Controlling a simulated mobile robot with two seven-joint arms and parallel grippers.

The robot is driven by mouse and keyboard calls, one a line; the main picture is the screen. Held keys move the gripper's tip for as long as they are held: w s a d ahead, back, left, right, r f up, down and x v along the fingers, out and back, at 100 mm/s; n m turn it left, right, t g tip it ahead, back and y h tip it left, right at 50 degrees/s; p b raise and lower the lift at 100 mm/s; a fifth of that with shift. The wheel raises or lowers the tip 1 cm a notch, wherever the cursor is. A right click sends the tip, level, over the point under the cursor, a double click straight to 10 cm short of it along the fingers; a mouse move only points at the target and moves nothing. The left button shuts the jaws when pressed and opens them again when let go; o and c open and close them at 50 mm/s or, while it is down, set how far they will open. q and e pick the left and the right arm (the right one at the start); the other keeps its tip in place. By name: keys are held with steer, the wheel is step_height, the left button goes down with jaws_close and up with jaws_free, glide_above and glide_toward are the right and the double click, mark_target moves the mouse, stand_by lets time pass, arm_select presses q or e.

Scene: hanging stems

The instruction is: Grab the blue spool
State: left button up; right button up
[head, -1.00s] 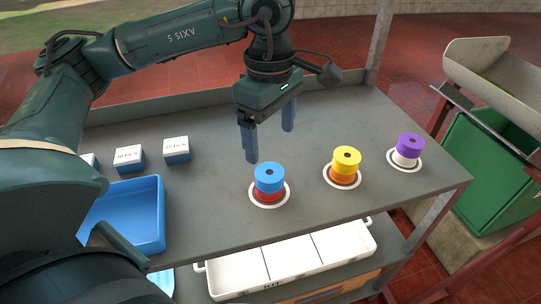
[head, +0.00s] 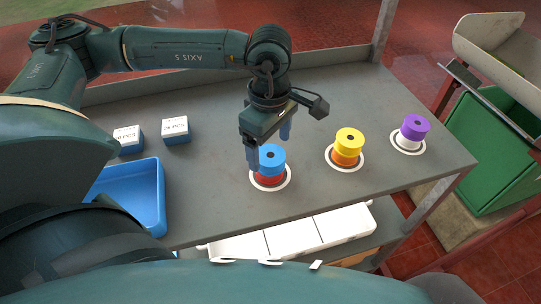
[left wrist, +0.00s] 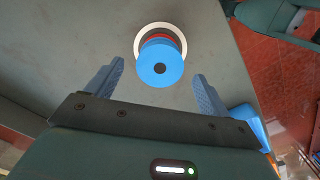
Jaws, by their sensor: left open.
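The blue spool (head: 271,158) sits on top of a red spool (head: 270,180), inside a white ring on the grey table. In the left wrist view the blue spool (left wrist: 160,64) is just beyond the fingertips, roughly centred between them. My left gripper (head: 269,145) is open and empty, with its fingers pointing down right by the spool. In the head view one finger overlaps the spool's left edge and the other is behind it. I cannot tell if they touch. My right gripper is not in view.
A yellow spool (head: 349,141) on an orange one and a purple spool (head: 415,127) on a white one stand to the right. A blue tray (head: 150,198) and small labelled boxes (head: 175,130) are at left. A white divided bin (head: 317,236) is below the table's front edge.

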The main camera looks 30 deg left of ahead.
mark_target(270, 154)
arm_select(q)
steer(key=shift+f, duration=1.5)
steer(key=shift+c, duration=0.4)
steer(key=c, duration=1)
